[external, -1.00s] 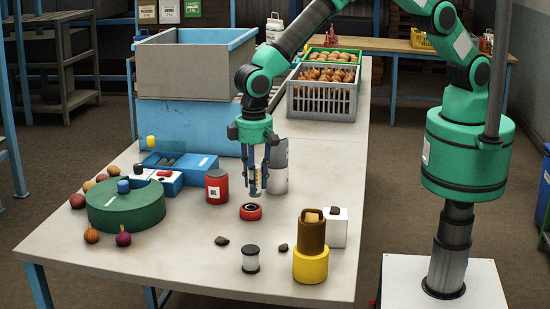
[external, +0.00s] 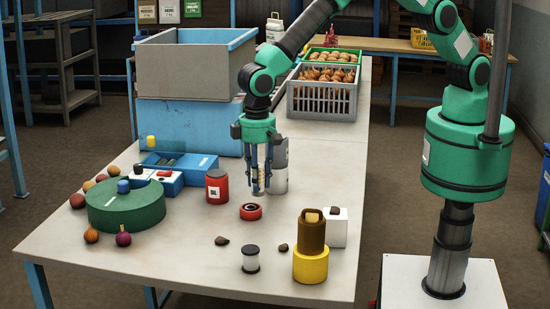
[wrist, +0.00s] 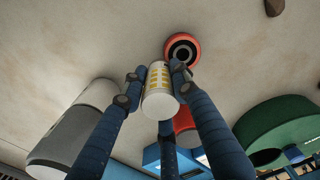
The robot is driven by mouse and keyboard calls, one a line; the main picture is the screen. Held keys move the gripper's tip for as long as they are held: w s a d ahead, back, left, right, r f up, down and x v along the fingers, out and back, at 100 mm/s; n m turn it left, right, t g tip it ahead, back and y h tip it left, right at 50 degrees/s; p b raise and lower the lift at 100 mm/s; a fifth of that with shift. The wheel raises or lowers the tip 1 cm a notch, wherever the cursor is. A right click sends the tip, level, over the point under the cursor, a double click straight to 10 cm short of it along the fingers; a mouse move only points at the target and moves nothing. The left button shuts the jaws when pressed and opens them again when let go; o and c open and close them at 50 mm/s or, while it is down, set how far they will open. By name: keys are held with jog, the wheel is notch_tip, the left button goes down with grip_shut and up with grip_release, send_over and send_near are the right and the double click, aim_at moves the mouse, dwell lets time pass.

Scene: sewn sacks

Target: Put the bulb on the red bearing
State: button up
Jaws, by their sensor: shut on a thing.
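The bulb (wrist: 159,92) is a small white cylinder with yellow patches, seen in the wrist view between my fingers. My gripper (external: 260,190) is shut on it, pointing down above the table. The red bearing (external: 250,212) is a flat ring with a dark centre, lying on the table just in front of and slightly left of the fingertips in the external view. In the wrist view the red bearing (wrist: 181,50) lies just beyond the bulb, its lower edge near a fingertip. The bulb is apart from the table; its exact height is hard to judge.
A red jar (external: 217,187) stands left of my gripper and a grey cylinder (external: 279,172) close behind it. A green round block (external: 126,208) is at the left. Dark stones lie between.

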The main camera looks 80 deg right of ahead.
jog(key=s+d+r+m, duration=0.1)
jog(key=s+d, duration=0.2)
jog(key=s, duration=0.2)
jog(key=s+d+r+m+p, duration=0.1)
jog(key=s+d+r, duration=0.1)
jog(key=s, duration=0.4)
jog(key=shift+d+m, duration=0.3)
jog(key=shift+d, duration=0.3)
send_over(251, 207)
jog(key=shift+a+f, duration=0.15)
jog(key=shift+f, duration=0.6)
jog(key=shift+f, duration=0.1)
jog(key=shift+f+p, duration=0.3)
jog(key=shift+f, duration=1.35)
jog(key=shift+f, duration=0.15)
jog(key=o, duration=1.1)
jog(key=shift+o, duration=0.2)
